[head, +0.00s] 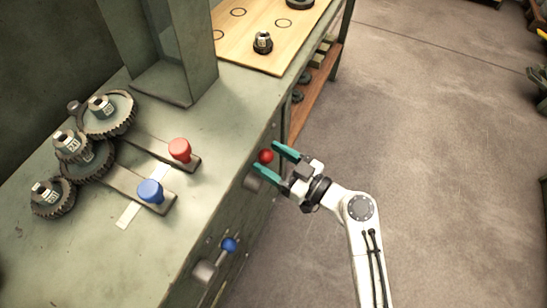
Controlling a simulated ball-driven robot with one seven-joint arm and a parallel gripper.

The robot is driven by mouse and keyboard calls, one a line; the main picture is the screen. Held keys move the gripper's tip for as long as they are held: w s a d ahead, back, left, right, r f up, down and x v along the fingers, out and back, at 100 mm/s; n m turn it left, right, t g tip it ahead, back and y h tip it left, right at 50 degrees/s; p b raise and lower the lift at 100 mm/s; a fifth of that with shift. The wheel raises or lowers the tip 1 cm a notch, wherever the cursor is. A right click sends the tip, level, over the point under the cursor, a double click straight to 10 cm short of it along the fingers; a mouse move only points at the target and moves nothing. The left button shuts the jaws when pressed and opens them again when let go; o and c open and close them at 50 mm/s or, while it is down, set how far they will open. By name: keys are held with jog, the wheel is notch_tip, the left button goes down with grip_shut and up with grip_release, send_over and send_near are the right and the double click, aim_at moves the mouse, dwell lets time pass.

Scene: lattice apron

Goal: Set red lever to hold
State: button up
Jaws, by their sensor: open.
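A red ball knob (266,156) on the bench's front side is in the head view, the end of a lever whose shaft is mostly hidden. My gripper (275,163) has its teal fingers open, one on each side of this knob in the picture. I cannot tell whether either finger touches it. A second red knob (180,149) sits on the bench top, at the end of a flat slotted bar. No readable "hold" mark shows.
A blue knob (150,190) stands on the bench top (90,250). A blue-tipped lever (229,244) sticks out of the front side below. Several dark gears (107,114) lie at left. A wooden board (285,25) is at the back. The floor (440,150) at right is clear.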

grip_shut()
dwell(0.6)
